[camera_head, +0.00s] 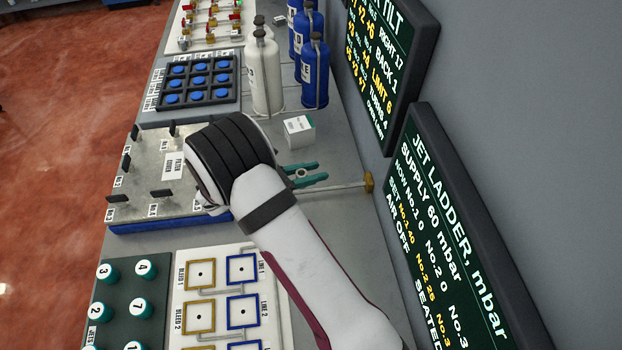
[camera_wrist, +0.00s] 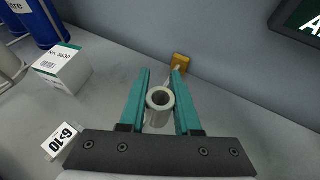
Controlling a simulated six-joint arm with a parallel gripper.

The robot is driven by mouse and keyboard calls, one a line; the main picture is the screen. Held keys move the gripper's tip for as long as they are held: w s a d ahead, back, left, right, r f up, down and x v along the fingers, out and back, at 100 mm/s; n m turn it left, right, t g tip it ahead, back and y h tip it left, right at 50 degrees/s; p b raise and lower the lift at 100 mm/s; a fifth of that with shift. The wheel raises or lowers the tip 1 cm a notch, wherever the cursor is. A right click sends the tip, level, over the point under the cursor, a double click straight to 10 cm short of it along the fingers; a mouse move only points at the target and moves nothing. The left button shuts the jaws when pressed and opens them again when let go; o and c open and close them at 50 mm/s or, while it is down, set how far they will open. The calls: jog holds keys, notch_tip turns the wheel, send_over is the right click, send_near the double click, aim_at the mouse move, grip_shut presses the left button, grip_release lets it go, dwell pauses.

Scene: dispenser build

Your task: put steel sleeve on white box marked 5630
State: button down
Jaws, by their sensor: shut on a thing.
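My gripper (camera_head: 305,175) has teal fingers and reaches over the counter near the wall. In the wrist view my gripper (camera_wrist: 160,100) is shut on the steel sleeve (camera_wrist: 152,106), a short hollow tube seen with its open end toward the camera. The sleeve cannot be made out in the head view. The white box marked 5630 (camera_head: 298,131) stands on the counter beyond my gripper, apart from it. The box also shows at the upper left of the wrist view (camera_wrist: 66,76), with nothing on its top but printing.
A thin rod runs from a brass block (camera_head: 369,182) at the wall toward my gripper; I cannot tell whether it touches the sleeve. A "6>10" label (camera_wrist: 60,141) lies near. White bottles (camera_head: 265,78) and blue bottles (camera_head: 315,75) stand beyond the box. Dark boards (camera_head: 455,225) line the wall.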

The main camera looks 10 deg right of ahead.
jog(key=w+r+n+t+y, duration=0.2)
jog(key=w+r+n+t, duration=0.1)
jog(key=w, duration=0.9)
notch_tip(320, 180, up, 5)
jog(key=n+t+y, duration=0.3)
jog(key=n, duration=0.1)
send_over(303, 117)
jog(key=shift+y, duration=0.3)
notch_tip(303, 117, down, 10)
jog(key=shift+r, duration=0.1)
jog(key=c, duration=0.6)
grip_release()
jog(key=shift+f, duration=0.2)
